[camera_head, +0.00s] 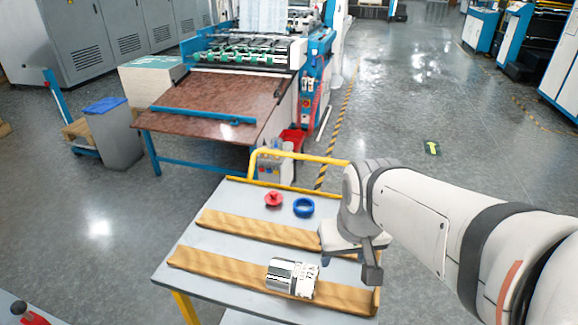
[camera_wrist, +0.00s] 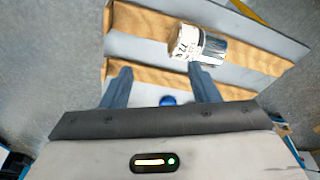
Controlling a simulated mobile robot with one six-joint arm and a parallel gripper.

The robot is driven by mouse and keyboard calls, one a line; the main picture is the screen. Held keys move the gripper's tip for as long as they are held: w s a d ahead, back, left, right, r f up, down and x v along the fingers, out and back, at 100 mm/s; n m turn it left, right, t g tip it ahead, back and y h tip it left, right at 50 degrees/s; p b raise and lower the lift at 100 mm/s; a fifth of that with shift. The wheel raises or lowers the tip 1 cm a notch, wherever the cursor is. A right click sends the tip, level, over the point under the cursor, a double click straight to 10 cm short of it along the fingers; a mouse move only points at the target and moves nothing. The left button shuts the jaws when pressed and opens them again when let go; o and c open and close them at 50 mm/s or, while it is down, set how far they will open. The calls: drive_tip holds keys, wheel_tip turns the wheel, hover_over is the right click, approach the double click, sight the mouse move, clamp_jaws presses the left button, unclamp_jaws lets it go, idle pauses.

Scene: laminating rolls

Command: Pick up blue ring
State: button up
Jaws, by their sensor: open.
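The blue ring (camera_head: 303,213) lies on the grey top of a cart (camera_head: 190,240), near its far edge in the head view. In the wrist view only part of the blue ring (camera_wrist: 168,100) shows between the fingers, just above the gripper body, which hides the rest. My gripper (camera_head: 349,266) is open and empty. In the head view it hangs over the right side of the cart, to the right of and nearer than the ring. Its two fingers also show in the wrist view (camera_wrist: 160,83), spread apart.
A red part (camera_head: 274,199) lies just left of the ring. A silver and white cylinder (camera_head: 292,277) lies near the front wooden strip (camera_head: 220,271). Another wooden strip (camera_head: 250,228) crosses the cart between ring and cylinder. A yellow handle (camera_head: 300,156) rises at the far edge.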

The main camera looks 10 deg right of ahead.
drive_tip(key=o, duration=0.7)
drive_tip(key=shift+t, duration=0.4)
drive_tip(key=w+f+b, duration=0.1)
drive_tip(key=w, duration=0.5)
drive_tip(key=w+f, duration=0.1)
drive_tip(key=w, duration=0.4)
drive_tip(key=w+a+f+b, duration=0.1)
drive_tip(key=w+f, duration=0.1)
drive_tip(key=w, duration=0.4)
drive_tip(key=shift+w+a+b, duration=0.1)
drive_tip(key=shift+w+b, duration=0.2)
drive_tip(key=shift+w, duration=0.05)
drive_tip(key=t+b, duration=0.1)
drive_tip(key=b, duration=0.1)
approach(303, 208)
drive_tip(key=shift+n, duration=0.4)
drive_tip(key=shift+x, duration=3.2)
